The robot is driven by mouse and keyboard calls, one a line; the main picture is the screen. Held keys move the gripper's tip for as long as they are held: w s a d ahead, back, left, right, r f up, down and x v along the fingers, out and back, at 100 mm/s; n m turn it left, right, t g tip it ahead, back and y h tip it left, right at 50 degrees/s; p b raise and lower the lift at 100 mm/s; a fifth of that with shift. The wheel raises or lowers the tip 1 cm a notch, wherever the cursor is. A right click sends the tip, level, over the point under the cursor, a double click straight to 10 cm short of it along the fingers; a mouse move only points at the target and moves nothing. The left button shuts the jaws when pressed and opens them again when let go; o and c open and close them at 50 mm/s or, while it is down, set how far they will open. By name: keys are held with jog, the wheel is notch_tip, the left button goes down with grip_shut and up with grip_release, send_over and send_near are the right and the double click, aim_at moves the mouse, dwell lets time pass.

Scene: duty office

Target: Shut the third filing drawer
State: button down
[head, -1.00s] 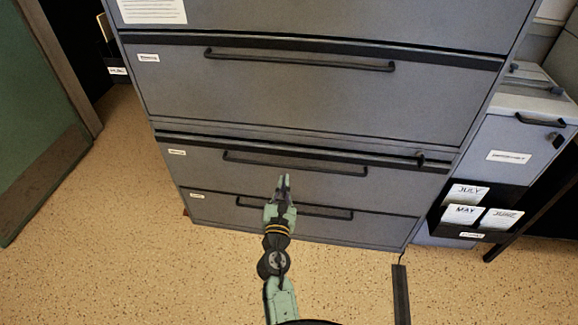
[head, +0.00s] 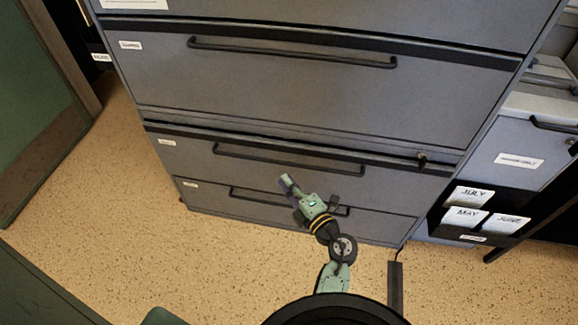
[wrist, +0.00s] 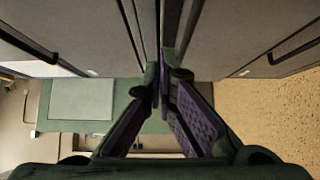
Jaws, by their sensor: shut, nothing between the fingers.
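The grey filing cabinet (head: 300,90) fills the middle of the head view. The third drawer (head: 190,160), counting from the topmost front in view, has a long black bar handle (head: 290,160). A dark strip runs along its top edge. It seems to stand out slightly over the bottom drawer (head: 215,203), but I cannot tell how far. My gripper (head: 285,180) is shut and empty, in front of the third drawer's lower part, tilted up and left. In the wrist view my gripper (wrist: 163,80) points at a dark gap between grey fronts; contact cannot be told.
A smaller grey cabinet (head: 510,150) with a holder of month cards (head: 470,218) stands at the right. A green panel (head: 35,100) is at the left. Speckled floor (head: 120,225) is clear at the front left. A dark strip (head: 396,288) lies on the floor at the right.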

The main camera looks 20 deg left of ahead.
aim_at(277, 145)
jog(key=p+x, duration=0.1)
jog(key=x, duration=0.8)
jog(key=shift+r, duration=0.15)
jog(key=shift+w+a, duration=0.2)
jog(key=shift+w, duration=0.75)
jog(key=shift+w+a, duration=0.2)
jog(key=shift+w, duration=0.75)
jog(key=shift+w+a+p, duration=0.15)
jog(key=shift+w+p, duration=0.15)
jog(key=shift+w, duration=0.4)
jog(key=shift+w+a+p, duration=0.15)
jog(key=shift+w+p, duration=0.1)
jog(key=shift+w, duration=0.5)
